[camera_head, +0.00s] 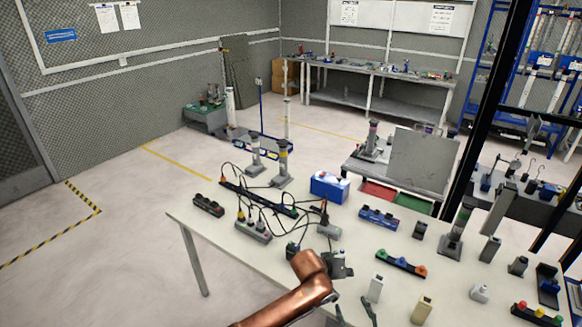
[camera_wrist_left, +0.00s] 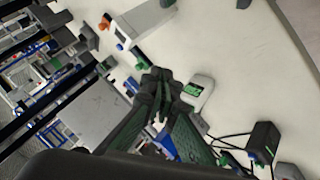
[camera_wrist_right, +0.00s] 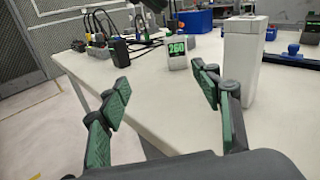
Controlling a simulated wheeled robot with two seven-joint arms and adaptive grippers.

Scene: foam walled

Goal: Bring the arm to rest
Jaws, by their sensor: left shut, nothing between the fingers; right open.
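My left arm is copper in the head view, and my left gripper (camera_head: 340,268) is over the near part of the table. In the left wrist view my left gripper (camera_wrist_left: 158,98) has its green-padded fingers closed together and empty. A white device with a green display (camera_wrist_left: 198,93) is just beside the fingertips in that view. My right gripper (camera_head: 354,311) is low in the head view, at the table's near edge. In the right wrist view its fingers (camera_wrist_right: 162,90) are wide apart with nothing between them. The display device reading 260 (camera_wrist_right: 177,58) stands beyond them.
The white table (camera_head: 230,245) carries power strips (camera_head: 253,230), a blue box (camera_head: 329,187) and a button strip (camera_head: 401,263). A tall white block (camera_wrist_right: 239,65) stands close to my right gripper's right finger. Floor left of the table is clear. Black posts stand at the right.

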